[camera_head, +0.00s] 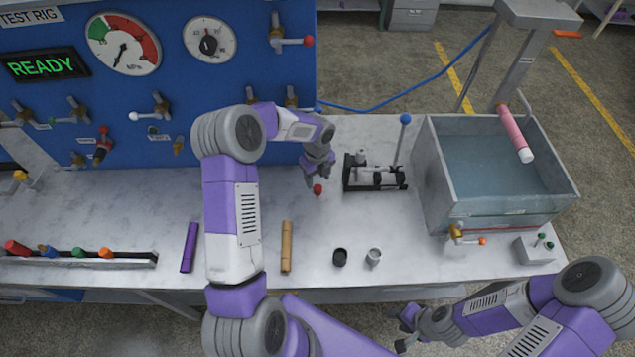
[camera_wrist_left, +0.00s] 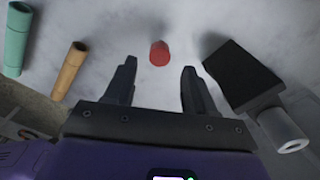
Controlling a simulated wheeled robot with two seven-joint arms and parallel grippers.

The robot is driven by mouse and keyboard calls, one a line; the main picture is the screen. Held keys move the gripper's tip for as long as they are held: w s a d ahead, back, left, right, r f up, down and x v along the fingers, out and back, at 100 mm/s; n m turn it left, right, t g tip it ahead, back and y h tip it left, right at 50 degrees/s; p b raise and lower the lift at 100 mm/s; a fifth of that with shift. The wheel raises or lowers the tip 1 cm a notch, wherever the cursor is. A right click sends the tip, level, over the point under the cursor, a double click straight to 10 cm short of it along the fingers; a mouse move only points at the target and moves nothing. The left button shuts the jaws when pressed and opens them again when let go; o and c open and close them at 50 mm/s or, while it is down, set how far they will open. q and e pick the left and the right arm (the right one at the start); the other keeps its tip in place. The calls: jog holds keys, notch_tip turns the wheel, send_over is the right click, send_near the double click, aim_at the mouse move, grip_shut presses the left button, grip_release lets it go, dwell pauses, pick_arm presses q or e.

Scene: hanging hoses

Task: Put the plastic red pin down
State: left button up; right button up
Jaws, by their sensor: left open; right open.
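The small red pin (camera_head: 317,189) is on or just above the grey bench, a little below my left gripper (camera_head: 319,175). In the left wrist view the red pin (camera_wrist_left: 159,53) shows beyond the tips of my left gripper (camera_wrist_left: 159,72), between their lines, with clear gaps on both sides. My left gripper is open and holds nothing. I cannot tell whether the pin stands or lies. My right gripper (camera_head: 404,328) is open and empty, low in front of the bench, right of centre.
A black fixture with a blue-knobbed lever (camera_head: 375,172) stands right of the left gripper. A water tank (camera_head: 437,185) with a pink tube (camera_head: 512,130) is further right. A tan tube (camera_head: 286,246), a purple tube (camera_head: 189,247), a black cap (camera_head: 340,257) and a metal fitting (camera_head: 373,257) lie in front.

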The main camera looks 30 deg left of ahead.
aim_at(318, 187)
pick_arm(q)
notch_tip(318, 187, up, 8)
dwell(0.7)
